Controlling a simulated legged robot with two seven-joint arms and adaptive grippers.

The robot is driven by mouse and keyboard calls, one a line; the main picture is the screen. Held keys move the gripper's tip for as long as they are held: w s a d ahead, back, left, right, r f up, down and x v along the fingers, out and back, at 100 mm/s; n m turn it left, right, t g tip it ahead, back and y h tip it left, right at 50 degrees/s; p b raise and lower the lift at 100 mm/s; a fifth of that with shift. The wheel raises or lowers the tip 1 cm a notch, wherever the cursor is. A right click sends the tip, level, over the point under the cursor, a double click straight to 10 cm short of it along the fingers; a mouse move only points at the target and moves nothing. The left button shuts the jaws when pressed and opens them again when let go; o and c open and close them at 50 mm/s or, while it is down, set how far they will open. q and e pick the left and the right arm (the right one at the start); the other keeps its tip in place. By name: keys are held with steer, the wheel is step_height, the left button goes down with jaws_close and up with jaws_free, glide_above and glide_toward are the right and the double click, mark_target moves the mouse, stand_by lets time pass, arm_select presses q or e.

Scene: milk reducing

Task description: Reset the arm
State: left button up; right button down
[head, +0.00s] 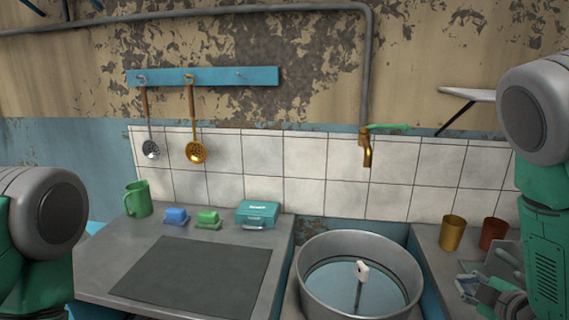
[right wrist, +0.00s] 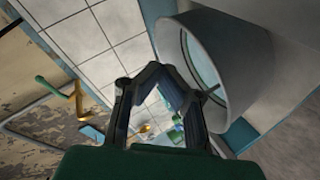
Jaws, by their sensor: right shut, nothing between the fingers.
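My right gripper (head: 484,286) is low at the right of the head view, over the right counter, in front of the gold cup (head: 453,233) and the copper cup (head: 492,234). In the right wrist view its fingers (right wrist: 156,72) meet at the tips, with nothing held. The round metal basin (right wrist: 212,50) is close beside them in that view. My left arm shows at the left edge of the head view, but its gripper is out of view.
The metal basin (head: 306,280) sits in the middle, with a white-topped stick (head: 362,271) in it, under a brass tap (head: 366,150). A green mug (head: 138,199), blue and green items and a teal box (head: 258,214) stand on the left counter. Two ladles hang from a rail.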

steer(key=s+a+f+m+g, duration=0.4)
steer(key=s+f, duration=0.4)
steer(key=f, duration=0.3)
steer(key=s+a+f+m+g, duration=0.2)
steer(key=s+a+f+g, duration=0.1)
steer(key=s, duration=0.4)
steer(key=s+a+f+m+g, duration=0.2)
steer(key=s+a+f+m, duration=0.1)
steer(key=s, duration=0.5)
steer(key=s+a+f+m+g, duration=0.2)
steer(key=s+a+f+g, duration=0.1)
steer(key=s, duration=0.4)
steer(key=shift+s+f+g, duration=0.15)
steer(key=shift+f+g, duration=0.15)
steer(key=shift+f, duration=0.35)
